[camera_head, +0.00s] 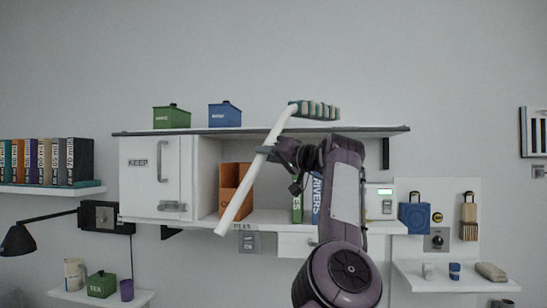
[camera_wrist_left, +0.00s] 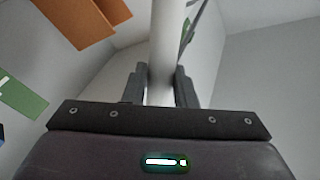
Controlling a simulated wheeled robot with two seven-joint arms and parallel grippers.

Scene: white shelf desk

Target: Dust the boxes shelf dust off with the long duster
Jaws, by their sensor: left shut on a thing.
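The long duster has a white handle (camera_head: 240,194) and a head of green and pale bristles (camera_head: 316,110). My left gripper (camera_head: 268,151) is shut on the handle, which runs tilted from low left to high right. The handle also passes between my fingers in the left wrist view (camera_wrist_left: 163,45). The duster head shows above the right part of the top shelf (camera_head: 290,132); I cannot tell if it touches. On that shelf's left stand a green box (camera_head: 171,117) and a blue box (camera_head: 224,115). I cannot make out dust. My right gripper is not in view.
Below the top shelf are a white KEEP cabinet (camera_head: 150,180), an orange box (camera_head: 229,187) and upright books (camera_head: 297,209). A black lamp (camera_head: 20,240) and a row of binders (camera_head: 45,162) are at left. The top shelf between blue box and duster looks clear.

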